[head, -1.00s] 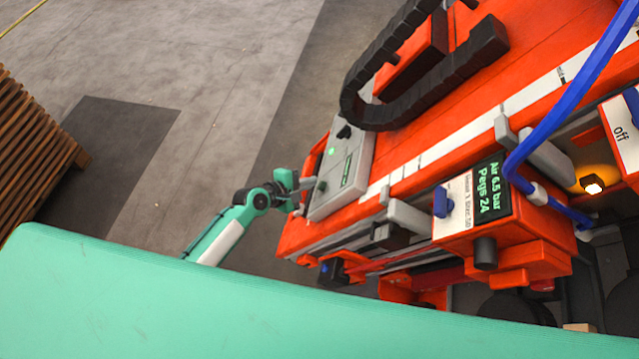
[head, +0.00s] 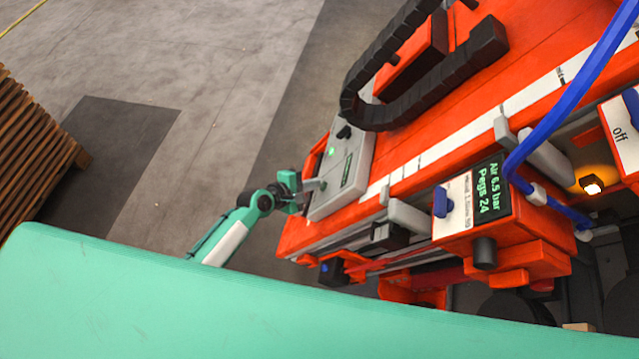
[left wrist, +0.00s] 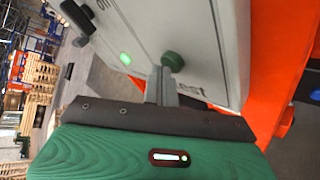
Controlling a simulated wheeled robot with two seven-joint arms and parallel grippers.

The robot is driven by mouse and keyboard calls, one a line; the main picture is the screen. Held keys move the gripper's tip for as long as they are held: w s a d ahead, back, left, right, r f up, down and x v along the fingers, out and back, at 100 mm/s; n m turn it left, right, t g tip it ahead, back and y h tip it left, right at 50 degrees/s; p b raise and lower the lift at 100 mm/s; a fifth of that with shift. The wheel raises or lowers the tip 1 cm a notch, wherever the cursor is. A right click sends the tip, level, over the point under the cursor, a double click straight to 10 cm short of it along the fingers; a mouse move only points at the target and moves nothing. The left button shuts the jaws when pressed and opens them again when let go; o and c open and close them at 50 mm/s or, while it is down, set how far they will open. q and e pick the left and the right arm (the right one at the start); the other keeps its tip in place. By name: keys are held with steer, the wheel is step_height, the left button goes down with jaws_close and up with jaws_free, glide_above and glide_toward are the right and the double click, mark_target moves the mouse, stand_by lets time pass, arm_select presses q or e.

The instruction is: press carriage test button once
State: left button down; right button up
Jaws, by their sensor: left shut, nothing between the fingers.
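The carriage's grey control box (head: 341,185) sits on the orange gantry and carries a green button, a lit green lamp (head: 330,153) and a black knob (head: 344,132). In the left wrist view the dark green round button (left wrist: 173,61) stands out from the grey face, near lettering ending in "est". My left gripper (head: 319,185) is shut and empty. Its fingertips (left wrist: 164,74) are right at the button, overlapping its lower left edge in the wrist view. I cannot tell whether they touch it. In the head view the fingers largely hide the button. My right gripper is not in view.
A black cable chain (head: 425,75) loops over the carriage above the box. A display (head: 490,190) reading "Air 6.5 bar, Pegs 24" and a blue hose (head: 570,95) are to the right. Stacked wooden slats (head: 30,150) stand at left. The floor between is clear.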

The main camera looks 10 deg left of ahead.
arm_select(q)
steer(key=shift+a+r, duration=0.4)
steer(key=shift+a, duration=0.4)
steer(key=shift+p, duration=0.3)
steer(key=shift+a+r+p, duration=0.15)
steer(key=shift+a+r, duration=0.25)
steer(key=shift+a, duration=0.35)
steer(key=shift+a+r+p, duration=0.1)
steer(key=shift+a+r, duration=0.3)
steer(key=shift+a, duration=0.3)
steer(key=shift+a+r+p, duration=0.15)
steer(key=shift+a+r, duration=0.25)
steer(key=shift+a, duration=0.35)
steer(key=shift+f, duration=0.1)
